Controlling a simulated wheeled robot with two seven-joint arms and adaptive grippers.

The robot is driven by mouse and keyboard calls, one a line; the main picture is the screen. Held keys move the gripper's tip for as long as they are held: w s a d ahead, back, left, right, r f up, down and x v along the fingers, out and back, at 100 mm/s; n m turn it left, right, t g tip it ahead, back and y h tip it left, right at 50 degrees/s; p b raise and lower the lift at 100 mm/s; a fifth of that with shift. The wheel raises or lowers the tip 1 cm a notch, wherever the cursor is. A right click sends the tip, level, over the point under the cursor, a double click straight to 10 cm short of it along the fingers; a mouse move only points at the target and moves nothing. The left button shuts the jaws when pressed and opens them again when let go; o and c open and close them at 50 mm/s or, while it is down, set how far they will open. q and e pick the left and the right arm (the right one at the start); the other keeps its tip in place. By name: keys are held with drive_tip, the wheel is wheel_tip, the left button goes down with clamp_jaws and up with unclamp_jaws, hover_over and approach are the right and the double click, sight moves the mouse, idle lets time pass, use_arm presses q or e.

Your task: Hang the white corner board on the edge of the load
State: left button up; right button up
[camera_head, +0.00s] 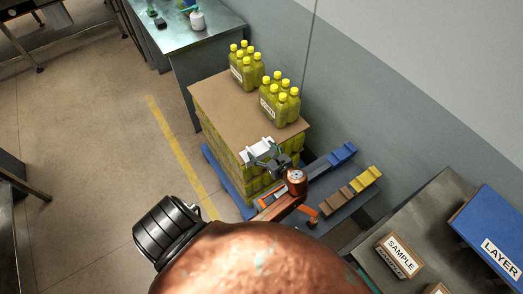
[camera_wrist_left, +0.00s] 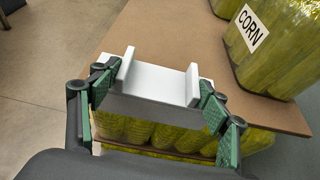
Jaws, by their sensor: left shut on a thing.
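The white corner board (camera_head: 256,149) is at the near edge of the load, whose top is a brown sheet (camera_head: 232,108) over layers of yellow bottles. In the left wrist view the board (camera_wrist_left: 158,80) shows a flat top with two raised ribs and a front face turned down. My left gripper (camera_head: 268,158) is shut on it; its green-padded fingers (camera_wrist_left: 157,108) are at the board's two ends. The board overlaps the sheet's edge (camera_wrist_left: 110,48) in this view; whether it rests on it I cannot tell. My right gripper is not in view.
Bottle packs (camera_head: 280,103) labelled CORN stand on the sheet. A blue pallet (camera_head: 226,177) lies under the load. Blue (camera_head: 342,154), brown (camera_head: 334,202) and yellow (camera_head: 366,179) pieces lie on a low stand at right. The floor left of the yellow line (camera_head: 178,153) is clear.

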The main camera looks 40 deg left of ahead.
use_arm(q)
drive_tip(key=shift+f, duration=0.6)
drive_tip(key=o, duration=1.1)
drive_tip(key=shift+o, duration=0.8)
drive_tip(key=v, duration=0.7)
drive_tip(key=shift+d, duration=0.2)
drive_tip(key=shift+s, duration=0.1)
